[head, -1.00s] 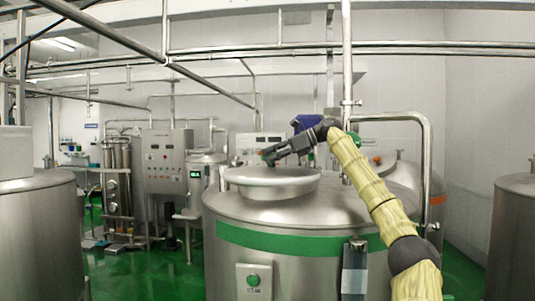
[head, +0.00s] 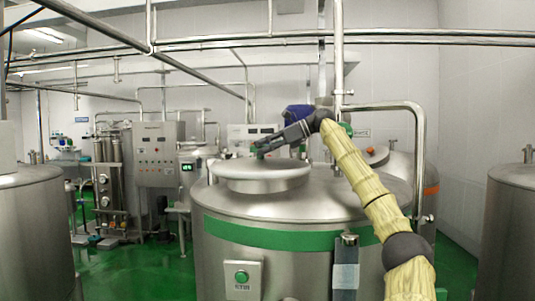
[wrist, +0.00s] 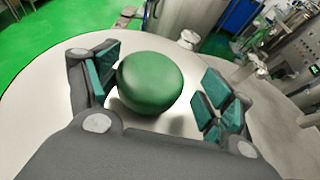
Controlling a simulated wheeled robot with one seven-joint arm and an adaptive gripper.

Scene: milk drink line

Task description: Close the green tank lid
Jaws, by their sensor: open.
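The steel tank (head: 300,205) with a green band (head: 270,236) stands at the middle of the head view. Its round lid (head: 240,172) lies over the raised neck and looks level; whether it is fully seated is unclear. My gripper (head: 259,152) is just above the lid, reaching in from the right. In the wrist view, a round green knob (wrist: 150,82) stands on the pale lid top (wrist: 40,95). My gripper (wrist: 158,75) is open, with its green-padded fingers on either side of the knob. The left finger is very close to it; a gap shows on the right.
A bent steel pipe (head: 421,150) rises by the tank's right side, near my arm. Other tanks stand at the left (head: 30,235) and right (head: 508,230). A control cabinet (head: 157,155) stands behind left. Green floor is open at front left.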

